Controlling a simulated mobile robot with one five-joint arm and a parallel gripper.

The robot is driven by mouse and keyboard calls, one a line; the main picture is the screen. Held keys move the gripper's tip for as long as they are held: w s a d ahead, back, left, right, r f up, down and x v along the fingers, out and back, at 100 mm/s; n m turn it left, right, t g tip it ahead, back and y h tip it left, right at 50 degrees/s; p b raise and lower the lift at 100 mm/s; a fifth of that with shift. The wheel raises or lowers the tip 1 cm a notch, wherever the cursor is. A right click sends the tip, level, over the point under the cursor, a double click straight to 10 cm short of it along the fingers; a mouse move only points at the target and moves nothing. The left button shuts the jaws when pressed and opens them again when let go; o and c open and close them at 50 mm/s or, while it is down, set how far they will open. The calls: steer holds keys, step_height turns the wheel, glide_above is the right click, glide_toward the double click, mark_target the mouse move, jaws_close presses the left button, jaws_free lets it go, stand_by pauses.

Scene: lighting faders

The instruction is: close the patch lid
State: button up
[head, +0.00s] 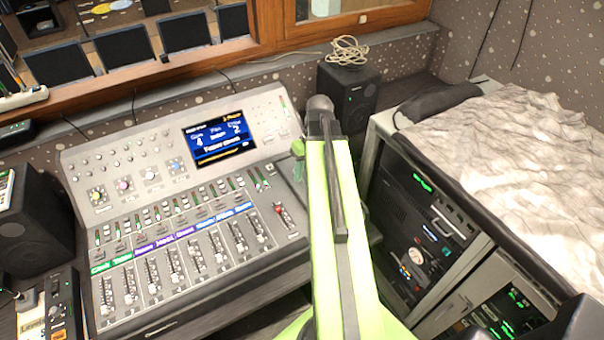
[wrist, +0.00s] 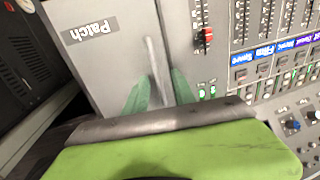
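In the head view my green arm covers most of the lid area, and a fingertip (head: 298,148) shows at the console's right end. Whether the lid lies flush or tilted I cannot tell.
The mixing console (head: 180,210) has several faders left of my arm; a red fader (wrist: 205,38) is close beside the lid. A black speaker (head: 347,97) stands behind. A rack (head: 420,235) with a crumpled cloth (head: 530,165) above it is on the right.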

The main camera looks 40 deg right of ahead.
steer(key=d+r+p, duration=0.3)
steer(key=r+p, duration=1.1)
steer(key=r, duration=0.1)
steer(key=shift+s+r, duration=0.15)
steer(key=shift+s, duration=0.15)
steer(key=w+a+f+n+b, duration=0.2)
steer(key=w+a+f+b, duration=0.2)
steer(key=a, duration=0.5)
steer(key=w+a+f+n+b, duration=0.2)
steer(key=w+a+f+b, duration=0.2)
steer(key=a, duration=0.4)
steer(key=shift+n+g+h, duration=0.4)
steer(key=shift+n+h, duration=0.1)
steer(key=shift+h, duration=0.4)
steer(key=a+f+b, duration=0.2)
steer(key=a, duration=0.4)
steer(key=a+f+b, duration=0.2)
steer(key=a, duration=0.4)
steer(key=a+f+b, duration=0.2)
steer(key=a, duration=0.4)
steer(key=shift+s+a+f, duration=0.2)
steer(key=shift+s+f, duration=0.05)
steer(key=shift+f, duration=0.15)
steer(key=shift+w+d+r+m+p, duration=0.15)
steer(key=shift+d+r+m, duration=0.1)
steer(key=shift+m, duration=0.45)
steer(key=shift+s+d+r+m+p, duration=0.15)
steer(key=shift+d+m, duration=0.1)
steer(key=shift+m, duration=0.45)
